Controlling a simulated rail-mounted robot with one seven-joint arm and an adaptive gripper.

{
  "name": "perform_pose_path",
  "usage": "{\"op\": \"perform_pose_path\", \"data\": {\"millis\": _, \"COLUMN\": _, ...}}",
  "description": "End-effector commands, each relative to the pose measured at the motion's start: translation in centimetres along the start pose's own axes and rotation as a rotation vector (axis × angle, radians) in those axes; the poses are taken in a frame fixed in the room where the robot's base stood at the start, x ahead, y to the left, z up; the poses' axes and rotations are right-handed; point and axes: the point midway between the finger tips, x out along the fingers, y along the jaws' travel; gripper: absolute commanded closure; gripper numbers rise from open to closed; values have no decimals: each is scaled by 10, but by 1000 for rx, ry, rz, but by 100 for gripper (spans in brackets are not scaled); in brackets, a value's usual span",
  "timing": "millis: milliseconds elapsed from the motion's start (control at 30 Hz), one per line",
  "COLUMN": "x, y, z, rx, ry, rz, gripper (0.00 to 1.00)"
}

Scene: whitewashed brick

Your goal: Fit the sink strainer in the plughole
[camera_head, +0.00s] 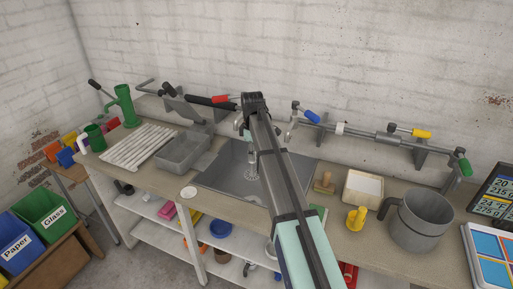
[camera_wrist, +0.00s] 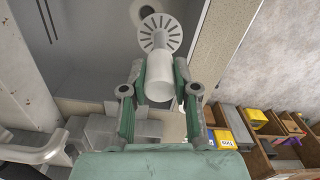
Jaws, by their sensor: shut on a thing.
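The sink strainer is a pale slotted disc with a thick white cylindrical handle; in the wrist view its handle (camera_wrist: 159,76) is between my gripper's fingers and its disc (camera_wrist: 160,33) points away from me. My gripper (camera_wrist: 159,88) is shut on the handle. In the head view the strainer's disc (camera_head: 251,172) shows over the dark grey sink (camera_head: 218,176), below my gripper (camera_head: 250,143). In the wrist view a round opening, apparently the plughole (camera_wrist: 137,11), shows partly behind the disc in the grey basin (camera_wrist: 90,35). I cannot tell the gap between disc and basin floor.
A grey tub (camera_head: 184,151) and white ribbed drainer (camera_head: 138,147) stand left of the sink. A wooden brush (camera_head: 324,183), cream box (camera_head: 362,188), yellow object (camera_head: 355,218) and grey jug (camera_head: 420,220) stand right. Pipes with coloured levers (camera_head: 312,116) run along the wall behind.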

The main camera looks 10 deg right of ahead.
Motion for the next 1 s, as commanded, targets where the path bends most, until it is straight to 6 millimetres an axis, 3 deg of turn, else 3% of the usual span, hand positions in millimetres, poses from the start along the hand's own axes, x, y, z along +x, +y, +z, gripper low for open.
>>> {"op": "perform_pose_path", "data": {"millis": 200, "x": 10, "y": 27, "z": -11, "rx": -342, "ry": -1, "rz": -2, "gripper": 100}}
{"op": "perform_pose_path", "data": {"millis": 400, "x": 19, "y": 38, "z": -16, "rx": -528, "ry": -1, "rz": -1, "gripper": 100}}
{"op": "perform_pose_path", "data": {"millis": 1000, "x": 24, "y": 40, "z": -16, "rx": -582, "ry": 0, "rz": -1, "gripper": 100}}
